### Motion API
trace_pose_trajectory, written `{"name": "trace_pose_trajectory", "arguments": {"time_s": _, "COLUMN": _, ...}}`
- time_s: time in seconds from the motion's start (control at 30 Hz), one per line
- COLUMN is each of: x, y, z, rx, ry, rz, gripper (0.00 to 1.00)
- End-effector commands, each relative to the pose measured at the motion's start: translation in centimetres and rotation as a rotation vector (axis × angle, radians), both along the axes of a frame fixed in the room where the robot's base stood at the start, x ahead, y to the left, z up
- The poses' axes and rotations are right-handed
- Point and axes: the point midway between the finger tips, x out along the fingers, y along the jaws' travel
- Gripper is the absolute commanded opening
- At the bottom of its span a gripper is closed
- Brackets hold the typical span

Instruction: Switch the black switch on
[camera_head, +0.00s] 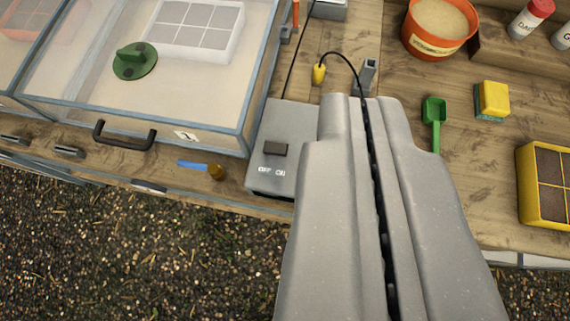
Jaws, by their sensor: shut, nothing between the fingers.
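The black switch (275,149) is a small dark rocker on top of a grey box (290,120) at the bench's front edge. Pale "OFF" and "ON" labels are printed below it, OFF on the left and ON on the right. I cannot tell which way the rocker is tipped. My gripper (362,102) is shut and empty, with its fingers close together. Its tips are to the right of the switch and farther back, apart from it in the picture. The gripper hides the right part of the grey box.
A glass-lidded case (160,75) with a black handle stands just left of the box. A blue-handled brush (200,169) lies in front of it. A black cable with a yellow plug (318,74) runs behind. A green scoop (433,115) and a yellow sponge (493,98) lie right.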

Motion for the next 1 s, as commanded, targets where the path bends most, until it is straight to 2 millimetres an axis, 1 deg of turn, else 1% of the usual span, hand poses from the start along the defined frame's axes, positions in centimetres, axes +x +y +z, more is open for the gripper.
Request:
{"name": "trace_pose_trajectory", "arguments": {"time_s": 0.03, "x": 1.1, "y": 0.3, "z": -2.3, "rx": -0.005, "ry": 0.028, "rz": -0.011, "gripper": 0.0}}
{"name": "trace_pose_trajectory", "arguments": {"time_s": 0.07, "x": 1.7, "y": 0.6, "z": -3.3, "rx": -0.008, "ry": 0.04, "rz": -0.016, "gripper": 0.0}}
{"name": "trace_pose_trajectory", "arguments": {"time_s": 0.2, "x": 3.9, "y": 1.6, "z": -8.5, "rx": -0.019, "ry": 0.101, "rz": -0.045, "gripper": 0.0}}
{"name": "trace_pose_trajectory", "arguments": {"time_s": 0.27, "x": 4.8, "y": 2.1, "z": -10.7, "rx": -0.023, "ry": 0.126, "rz": -0.055, "gripper": 0.0}}
{"name": "trace_pose_trajectory", "arguments": {"time_s": 0.3, "x": 5.3, "y": 2.5, "z": -12.4, "rx": -0.025, "ry": 0.144, "rz": -0.062, "gripper": 0.0}}
{"name": "trace_pose_trajectory", "arguments": {"time_s": 0.5, "x": 7.3, "y": 4.2, "z": -19.5, "rx": -0.04, "ry": 0.214, "rz": -0.087, "gripper": 0.0}}
{"name": "trace_pose_trajectory", "arguments": {"time_s": 0.6, "x": 7.8, "y": 4.9, "z": -21.9, "rx": -0.043, "ry": 0.236, "rz": -0.094, "gripper": 0.0}}
{"name": "trace_pose_trajectory", "arguments": {"time_s": 0.7, "x": 8.1, "y": 5.4, "z": -23.8, "rx": -0.046, "ry": 0.254, "rz": -0.099, "gripper": 0.0}}
{"name": "trace_pose_trajectory", "arguments": {"time_s": 0.83, "x": 8.2, "y": 5.7, "z": -24.8, "rx": -0.047, "ry": 0.263, "rz": -0.103, "gripper": 0.0}}
{"name": "trace_pose_trajectory", "arguments": {"time_s": 1.0, "x": 8.2, "y": 5.7, "z": -24.9, "rx": -0.046, "ry": 0.264, "rz": -0.104, "gripper": 0.0}}
